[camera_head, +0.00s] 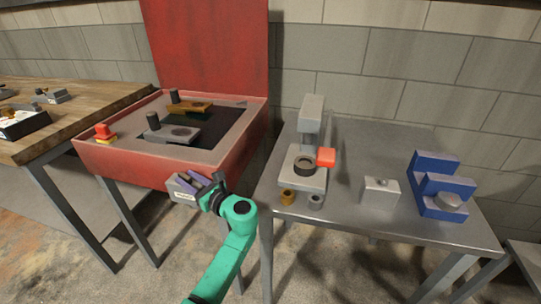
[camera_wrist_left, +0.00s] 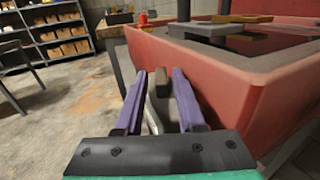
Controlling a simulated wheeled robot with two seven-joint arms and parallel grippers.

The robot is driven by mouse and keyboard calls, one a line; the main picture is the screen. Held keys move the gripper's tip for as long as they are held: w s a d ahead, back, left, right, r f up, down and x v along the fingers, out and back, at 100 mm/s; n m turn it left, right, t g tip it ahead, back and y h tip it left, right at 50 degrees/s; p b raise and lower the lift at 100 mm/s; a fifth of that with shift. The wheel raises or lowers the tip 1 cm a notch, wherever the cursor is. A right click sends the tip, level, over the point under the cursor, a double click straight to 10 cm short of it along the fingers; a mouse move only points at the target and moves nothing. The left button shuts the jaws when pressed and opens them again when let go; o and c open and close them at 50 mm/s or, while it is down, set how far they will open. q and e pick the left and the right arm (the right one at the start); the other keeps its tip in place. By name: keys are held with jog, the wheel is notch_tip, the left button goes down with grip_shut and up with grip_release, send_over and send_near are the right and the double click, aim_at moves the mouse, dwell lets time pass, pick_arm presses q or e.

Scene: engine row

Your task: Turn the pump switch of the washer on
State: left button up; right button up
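The washer (camera_head: 120,164) is a red tub on legs with its red lid (camera_head: 208,45) raised. A small grey box with a white label (camera_head: 182,194) sits at its front, low on the right side. It looks like the pump switch's box, but the label is too small to read and the switch position cannot be told. My left gripper (camera_head: 193,181) is at this box, its purple fingers over or beside it. In the left wrist view the fingers (camera_wrist_left: 159,74) are apart, with a dark block (camera_wrist_left: 162,84) between or beyond them. Contact cannot be told. My right gripper is out of view.
A red knob on a yellow base (camera_head: 104,131) sits on the washer's left corner. Grey and brown metal parts lie in the tub. A steel table (camera_head: 375,150) on the right bears a press-like stand (camera_head: 312,105), a grey block (camera_head: 380,190) and a blue fixture (camera_head: 436,180).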

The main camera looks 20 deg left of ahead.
pick_arm(q)
jog(key=shift+s+r+m+t+h, duration=0.15)
jog(key=shift+m+t+h, duration=0.35)
jog(key=shift+t, duration=0.4)
jog(key=shift+s+a+m+t+h, duration=0.15)
jog(key=shift+m+t+h, duration=0.25)
jog(key=shift+m+t, duration=0.35)
jog(key=m+t+h, duration=0.2)
jog(key=m+t+h+b, duration=0.1)
jog(key=t, duration=0.1)
jog(key=shift+s+a+f, duration=0.1)
jog(key=shift+s+f, duration=0.15)
jog(key=shift+f, duration=0.05)
jog(key=shift+s+m+t+h, duration=0.2)
jog(key=shift+m+t+h, duration=0.35)
jog(key=shift+m+h, duration=0.25)
jog(key=d+b+v, duration=0.1)
jog(key=b+v, duration=0.1)
jog(key=v, duration=1.2)
jog(key=w+d+r+m+h, duration=0.2)
jog(key=w+d+r+h, duration=0.5)
jog(key=d+h, duration=0.3)
jog(key=w+d+r+m+h+p, duration=0.1)
jog(key=w+d+r+m+h, duration=0.2)
jog(key=h, duration=1)
jog(key=w+d+r, duration=0.3)
jog(key=w+d, duration=0.2)
jog(key=d, duration=0.2)
jog(key=shift+r+m+t, duration=0.35)
jog(key=shift+r+t, duration=0.05)
